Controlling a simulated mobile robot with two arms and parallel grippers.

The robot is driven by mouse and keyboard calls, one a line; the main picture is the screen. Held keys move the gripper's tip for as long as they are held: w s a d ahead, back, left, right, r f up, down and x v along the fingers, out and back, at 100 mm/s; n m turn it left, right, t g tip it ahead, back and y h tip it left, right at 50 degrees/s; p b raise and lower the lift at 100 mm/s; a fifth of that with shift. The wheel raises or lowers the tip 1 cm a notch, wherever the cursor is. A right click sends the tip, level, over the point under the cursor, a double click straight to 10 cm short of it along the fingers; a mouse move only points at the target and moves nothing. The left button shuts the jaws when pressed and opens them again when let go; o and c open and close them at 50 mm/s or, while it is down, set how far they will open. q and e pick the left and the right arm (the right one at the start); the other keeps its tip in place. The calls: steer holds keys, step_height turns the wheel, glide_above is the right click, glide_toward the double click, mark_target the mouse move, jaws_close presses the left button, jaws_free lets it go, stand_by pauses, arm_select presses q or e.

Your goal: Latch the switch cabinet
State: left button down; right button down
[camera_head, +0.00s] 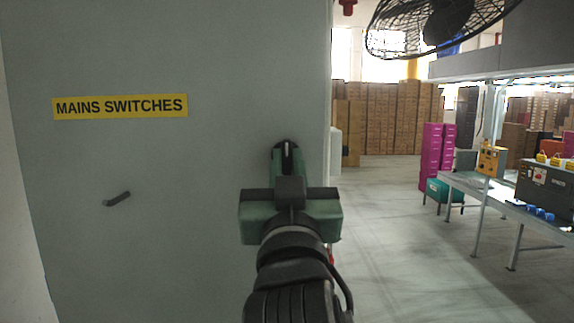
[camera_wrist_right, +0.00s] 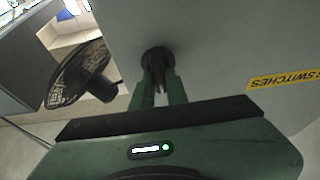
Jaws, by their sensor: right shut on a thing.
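The switch cabinet (camera_head: 120,255) is a pale grey-green front filling the left of the head view, with a yellow "MAINS SWITCHES" label (camera_head: 120,106). A small dark lever (camera_head: 117,199) sits tilted on its face below the label. My right gripper (camera_head: 288,165) is at the cabinet's right edge. In the right wrist view, its green fingers (camera_wrist_right: 158,92) are shut on a dark latch handle with a round base (camera_wrist_right: 157,58) on the cabinet face. The gripper partly hides the handle. My left gripper is not in view.
A black fan (camera_head: 440,25) hangs at the top right. A workbench (camera_head: 500,198) with boxes stands at the right. Magenta cabinets (camera_head: 432,155) and stacked cartons (camera_head: 395,118) are farther back. The floor (camera_head: 400,245) right of the cabinet is clear.

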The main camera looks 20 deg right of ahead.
steer(key=c, duration=1.4)
jaws_free()
steer(key=shift+f, duration=0.1)
steer(key=b+v, duration=0.4)
steer(key=v, duration=0.3)
steer(key=shift+s, duration=0.3)
steer(key=shift+f, duration=0.1)
steer(key=shift+a, duration=0.1)
